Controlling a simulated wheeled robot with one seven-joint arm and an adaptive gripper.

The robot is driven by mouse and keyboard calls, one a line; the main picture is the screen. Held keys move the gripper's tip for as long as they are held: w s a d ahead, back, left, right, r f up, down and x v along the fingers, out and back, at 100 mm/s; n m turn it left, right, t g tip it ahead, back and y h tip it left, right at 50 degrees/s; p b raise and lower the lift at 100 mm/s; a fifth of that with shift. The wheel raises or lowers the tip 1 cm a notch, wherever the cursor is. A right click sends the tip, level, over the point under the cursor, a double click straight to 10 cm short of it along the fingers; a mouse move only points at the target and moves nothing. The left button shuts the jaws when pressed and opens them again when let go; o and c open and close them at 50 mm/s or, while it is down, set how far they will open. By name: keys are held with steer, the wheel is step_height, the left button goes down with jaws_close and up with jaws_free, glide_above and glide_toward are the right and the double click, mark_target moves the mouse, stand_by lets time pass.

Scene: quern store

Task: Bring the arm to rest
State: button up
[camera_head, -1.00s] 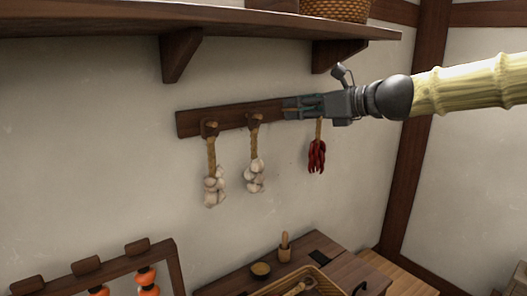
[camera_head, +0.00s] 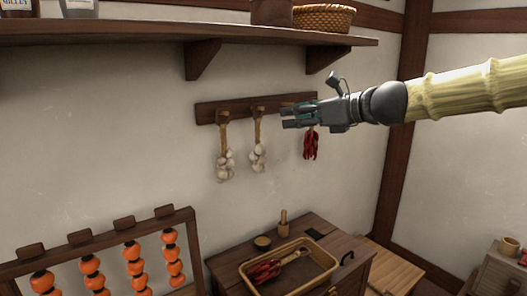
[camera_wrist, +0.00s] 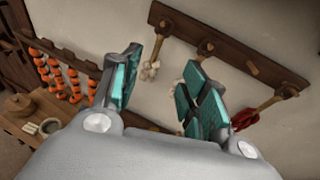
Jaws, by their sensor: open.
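My gripper (camera_head: 288,117) is open and empty, held out in front of the wall in the head view. It covers part of the dark peg rail (camera_head: 207,112). Two garlic strings (camera_head: 225,163) and (camera_head: 258,155) hang from the rail to the left of my gripper. A bunch of red chillies (camera_head: 311,145) hangs just below and behind it. The chillies also show in the wrist view (camera_wrist: 245,119), partly hidden by the right jaw.
A wooden shelf (camera_head: 120,33) with a wicker basket (camera_head: 323,18) runs above my gripper. Below stands a chest with a tray (camera_head: 262,288) holding red chillies, beside a mortar (camera_head: 283,228) and a small bowl (camera_head: 263,243). A rack of orange strung fruit (camera_head: 133,267) stands lower left.

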steer(key=w+f+h, duration=0.1)
steer(key=w+f, duration=0.3)
steer(key=f, duration=0.3)
steer(key=s+d+f+n+g+h, duration=0.2)
steer(key=s+f+n+h, duration=0.1)
steer(key=f, duration=1.2)
steer(key=s+d+f+n+g+h, duration=0.1)
steer(key=s+f+n+g+h, duration=0.1)
steer(key=f, duration=1.3)
steer(key=s+d+f+n+g+h, duration=0.1)
steer(key=s+d+f+n, duration=0.1)
steer(key=s+f, duration=0.35)
steer(key=s+d+f+n+g+h, duration=0.1)
steer(key=s+f+n, duration=0.1)
steer(key=f, duration=0.7)
steer(key=s+d+f+n+h, duration=0.1)
steer(key=s+d+f+n, duration=0.1)
steer(key=s+f, duration=0.35)
steer(key=s+d+f+n+g+h, duration=0.1)
steer(key=s+d+f+n+g, duration=0.15)
steer(key=s+f+n, duration=0.95)
steer(key=s+d+f+n+g+h, duration=0.15)
steer(key=s+d+f, duration=0.45)
steer(key=s, duration=1.2)
step_height(320, 180, down, 16)
steer(key=a+b, duration=0.2)
steer(key=b, duration=1.2)
